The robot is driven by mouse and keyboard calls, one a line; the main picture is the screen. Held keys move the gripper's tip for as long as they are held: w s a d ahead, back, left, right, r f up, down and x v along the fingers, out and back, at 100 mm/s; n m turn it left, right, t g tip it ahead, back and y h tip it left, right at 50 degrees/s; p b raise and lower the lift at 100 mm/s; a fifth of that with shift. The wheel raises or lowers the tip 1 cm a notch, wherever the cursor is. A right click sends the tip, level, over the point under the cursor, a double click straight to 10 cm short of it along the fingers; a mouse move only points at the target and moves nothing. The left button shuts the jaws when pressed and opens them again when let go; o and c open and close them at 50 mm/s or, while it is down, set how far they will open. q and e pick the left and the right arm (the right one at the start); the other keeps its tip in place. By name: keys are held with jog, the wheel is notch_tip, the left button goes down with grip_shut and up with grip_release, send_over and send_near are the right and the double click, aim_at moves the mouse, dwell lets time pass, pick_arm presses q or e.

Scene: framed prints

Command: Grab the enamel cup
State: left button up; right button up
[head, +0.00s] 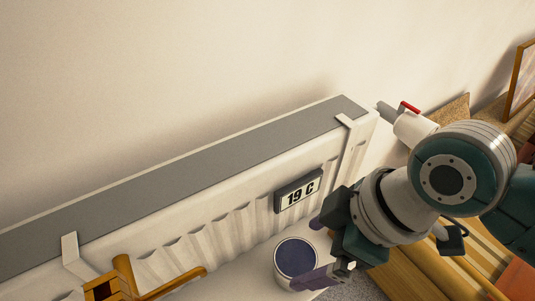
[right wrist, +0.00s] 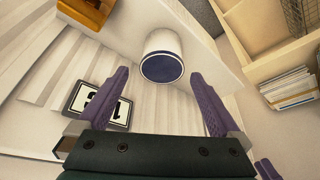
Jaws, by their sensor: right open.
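The enamel cup (head: 295,259) is white with a dark blue inside. It stands upright on a pale ledge in front of the radiator, at the bottom of the head view. In the right wrist view the cup (right wrist: 162,42) is ahead, between the lines of the two purple fingers. My right gripper (head: 304,254) is open and empty, with one finger on either side of the cup's near side. In the right wrist view a gap shows between each fingertip and the cup.
A white radiator with a grey top (head: 190,170) runs behind the cup. A 19 C display (head: 298,191) hangs on its front, close to my right gripper. A yellow wooden object (head: 125,285) is left of the cup. Papers (right wrist: 288,88) sit in a wooden shelf at right.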

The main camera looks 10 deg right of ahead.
aim_at(281, 267)
jog(key=b+x, duration=0.1)
jog(key=x, duration=0.4)
jog(key=shift+s+a+f, duration=0.1)
jog(key=shift+a+f, duration=0.05)
jog(key=shift+f, duration=0.1)
jog(key=c, duration=1.4)
jog(key=shift+r, duration=0.2)
